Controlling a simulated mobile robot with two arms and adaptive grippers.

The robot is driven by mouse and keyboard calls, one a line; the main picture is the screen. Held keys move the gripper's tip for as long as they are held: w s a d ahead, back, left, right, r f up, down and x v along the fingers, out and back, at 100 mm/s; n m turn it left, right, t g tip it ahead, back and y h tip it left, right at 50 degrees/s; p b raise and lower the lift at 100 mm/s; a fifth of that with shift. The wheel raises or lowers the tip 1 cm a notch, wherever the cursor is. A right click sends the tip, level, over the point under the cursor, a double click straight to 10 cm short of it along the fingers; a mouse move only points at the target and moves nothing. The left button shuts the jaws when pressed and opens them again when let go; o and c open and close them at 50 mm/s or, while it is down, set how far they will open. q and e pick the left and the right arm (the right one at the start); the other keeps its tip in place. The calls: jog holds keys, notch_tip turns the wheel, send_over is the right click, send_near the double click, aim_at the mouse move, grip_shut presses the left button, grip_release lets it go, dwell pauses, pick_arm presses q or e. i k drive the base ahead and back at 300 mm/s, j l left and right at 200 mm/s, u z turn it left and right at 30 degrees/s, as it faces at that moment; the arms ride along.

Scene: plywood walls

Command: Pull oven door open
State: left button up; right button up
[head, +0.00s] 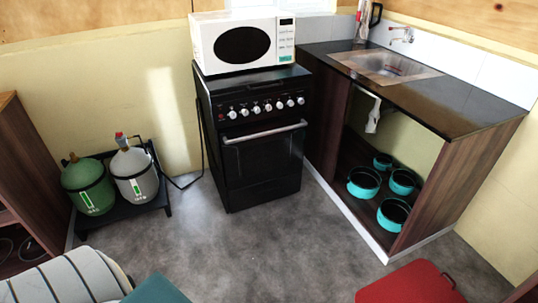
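The black oven (255,130) stands against the back wall in the middle of the head view. Its door (263,158) is shut, upright and flush with the front. A silver bar handle (264,132) runs across the top of the door, below a row of several knobs (266,106). A white microwave (244,40) sits on top of the oven. Neither of my grippers shows in the head view, so nothing of mine is seen at the handle.
Right of the oven stands a counter (470,115) with a sink (385,66) and teal pots (364,182) below. Gas bottles (88,185) stand on the left. A red seat (410,284) and a striped seat (68,280) are nearest. The grey floor (245,235) before the oven is clear.

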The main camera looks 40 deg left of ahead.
aim_at(258, 152)
jog(key=i+j+u, duration=0.1)
jog(key=i+j, duration=0.15)
jog(key=i, duration=0.15)
jog(key=i+j+u, duration=0.1)
jog(key=i+j, duration=0.15)
jog(key=i, duration=0.2)
